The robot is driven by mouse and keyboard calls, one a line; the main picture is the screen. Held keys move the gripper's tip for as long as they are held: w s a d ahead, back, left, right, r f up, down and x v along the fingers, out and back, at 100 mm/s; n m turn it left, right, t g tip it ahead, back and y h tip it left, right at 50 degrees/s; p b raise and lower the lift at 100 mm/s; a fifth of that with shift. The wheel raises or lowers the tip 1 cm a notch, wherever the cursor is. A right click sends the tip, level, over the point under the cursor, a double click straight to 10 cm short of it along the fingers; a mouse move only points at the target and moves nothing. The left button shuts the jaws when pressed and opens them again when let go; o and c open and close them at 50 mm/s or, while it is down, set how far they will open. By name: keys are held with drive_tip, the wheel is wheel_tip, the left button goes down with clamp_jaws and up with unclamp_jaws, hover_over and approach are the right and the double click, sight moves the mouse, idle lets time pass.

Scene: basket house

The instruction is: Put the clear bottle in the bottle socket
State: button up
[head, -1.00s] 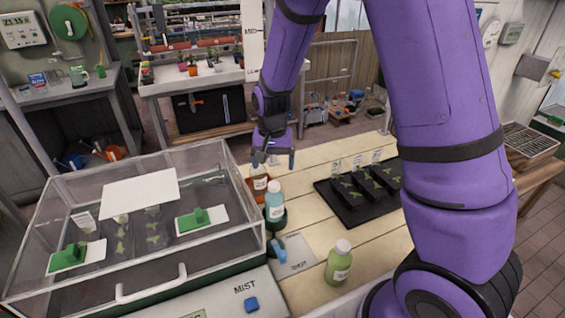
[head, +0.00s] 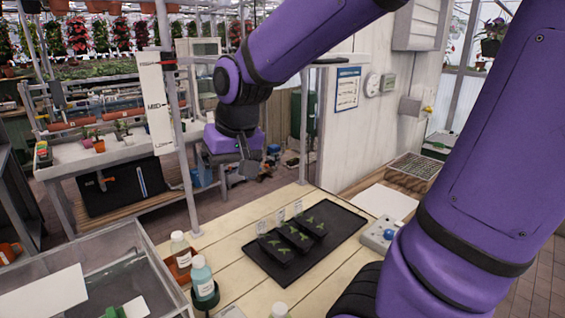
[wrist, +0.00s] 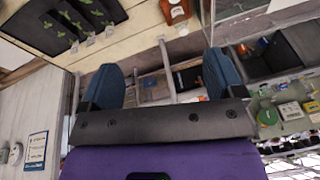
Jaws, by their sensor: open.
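In the head view a pale blue, see-through bottle with a white cap (head: 202,278) stands upright in a dark green round holder (head: 207,303), which may be the socket. An amber bottle (head: 181,254) stands just behind it. At the bottom edge only the white cap of a third bottle (head: 279,310) shows; I cannot tell which is the task's clear bottle. My gripper (head: 246,178) is open and empty, raised beyond the bottles near the table's far edge. In the wrist view its blue fingers (wrist: 172,85) are wide apart with nothing between; the amber bottle (wrist: 175,10) shows at the top.
A black tray (head: 343,228) with seedling pots lies on the pale plank table (head: 222,245). A clear-walled box (head: 95,255) stands at the left. A control box with a blue knob (head: 381,234) is at the right. Planks between bottles and tray are clear.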

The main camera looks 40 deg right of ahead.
drive_tip(key=s+d+r+n+t, duration=0.2)
drive_tip(key=s+r, duration=0.3)
drive_tip(key=s, duration=0.8)
drive_tip(key=shift+r+h, duration=0.2)
drive_tip(key=shift+h, duration=0.2)
drive_tip(key=shift+w, duration=0.1)
drive_tip(key=shift+c, duration=0.4)
